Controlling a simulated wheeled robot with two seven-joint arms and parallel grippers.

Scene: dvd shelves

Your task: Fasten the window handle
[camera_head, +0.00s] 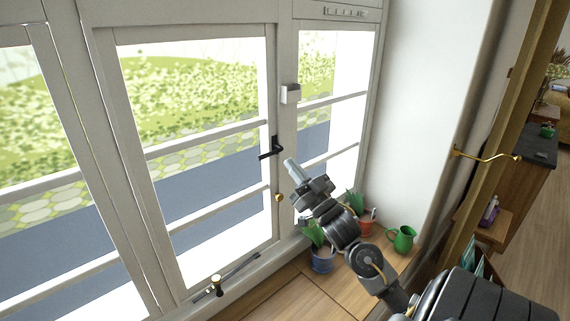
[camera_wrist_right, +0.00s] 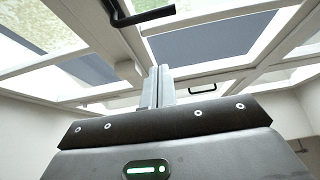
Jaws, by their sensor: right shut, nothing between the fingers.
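The black window handle (camera_head: 271,149) sits on the right upright of the closed-looking middle window sash (camera_head: 196,150). Its lever points left and slightly down in the head view. In the right wrist view a black bent lever (camera_wrist_right: 140,14), which looks like this handle, shows at the top edge. My right gripper (camera_head: 289,164) is shut and empty, just right of and slightly below the handle in the head view, apparently apart from it. Its two fingers (camera_wrist_right: 158,86) stand together in the right wrist view, below the lever. My left gripper is out of view.
A small white box (camera_head: 290,94) is on the frame above the handle, and a brass knob (camera_head: 278,197) below. A window stay (camera_head: 217,286) lies along the bottom rail. A blue pot (camera_head: 322,262), an orange pot (camera_head: 366,226) and a green jug (camera_head: 402,239) stand on the sill near my right arm.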

